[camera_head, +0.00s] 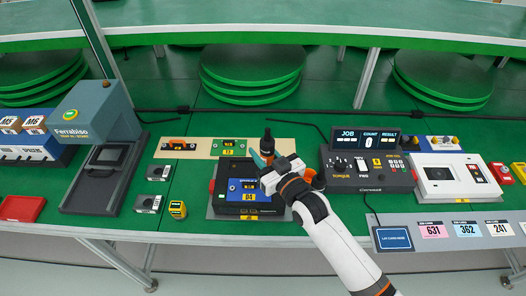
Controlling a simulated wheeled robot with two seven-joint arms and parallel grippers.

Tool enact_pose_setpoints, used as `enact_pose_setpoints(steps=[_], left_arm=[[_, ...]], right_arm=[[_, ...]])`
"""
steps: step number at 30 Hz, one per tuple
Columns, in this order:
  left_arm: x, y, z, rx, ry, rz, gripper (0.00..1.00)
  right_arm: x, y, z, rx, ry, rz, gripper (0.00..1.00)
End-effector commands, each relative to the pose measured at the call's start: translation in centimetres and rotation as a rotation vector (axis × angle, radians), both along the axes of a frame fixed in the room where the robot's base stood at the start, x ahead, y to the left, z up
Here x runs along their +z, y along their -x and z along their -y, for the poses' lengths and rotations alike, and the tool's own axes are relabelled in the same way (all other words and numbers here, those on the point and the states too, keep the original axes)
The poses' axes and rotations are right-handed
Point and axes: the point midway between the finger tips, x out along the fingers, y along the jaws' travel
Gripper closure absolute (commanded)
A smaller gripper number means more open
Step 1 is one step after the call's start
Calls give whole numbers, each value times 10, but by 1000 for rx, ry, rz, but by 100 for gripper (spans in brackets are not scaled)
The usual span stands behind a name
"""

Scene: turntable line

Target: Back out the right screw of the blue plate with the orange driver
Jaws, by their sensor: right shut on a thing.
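The blue plate (240,189) lies in a black fixture (228,208) on the green table, a little left of my right gripper. My right gripper (267,164) comes in from the lower right and is shut on an upright tool with a dark handle (267,143), which I take to be the orange driver; little orange shows on it. The right screw and the driver's tip are hidden behind the gripper. My left gripper is not in view.
A beige board (202,146) behind holds an orange piece and a green plate (228,147). A grey Ferrabiso machine (92,115) stands left. A black control box (370,172) stands close to the right of my arm. Label cards (433,231) lie at front right.

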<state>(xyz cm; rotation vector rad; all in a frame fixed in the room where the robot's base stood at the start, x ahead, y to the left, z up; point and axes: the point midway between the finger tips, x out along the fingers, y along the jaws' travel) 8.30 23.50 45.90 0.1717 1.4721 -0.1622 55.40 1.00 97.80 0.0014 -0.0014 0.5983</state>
Motion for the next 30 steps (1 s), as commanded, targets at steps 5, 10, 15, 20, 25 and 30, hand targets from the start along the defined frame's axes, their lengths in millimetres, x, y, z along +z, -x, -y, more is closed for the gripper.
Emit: enact_pose_setpoints(steps=[5,10,15,20,25,30], left_arm=[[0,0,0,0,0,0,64],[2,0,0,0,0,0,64],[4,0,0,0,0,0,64],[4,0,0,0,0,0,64],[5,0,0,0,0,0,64],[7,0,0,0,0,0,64]], right_arm=[[-7,2,0,1,7,-16,100],[-7,2,0,1,7,-16,100],[-6,2,0,1,7,-16,100],[-6,1,0,0,7,-16,100],[-6,1,0,0,7,-16,100],[-5,1,0,0,8,-15,100]])
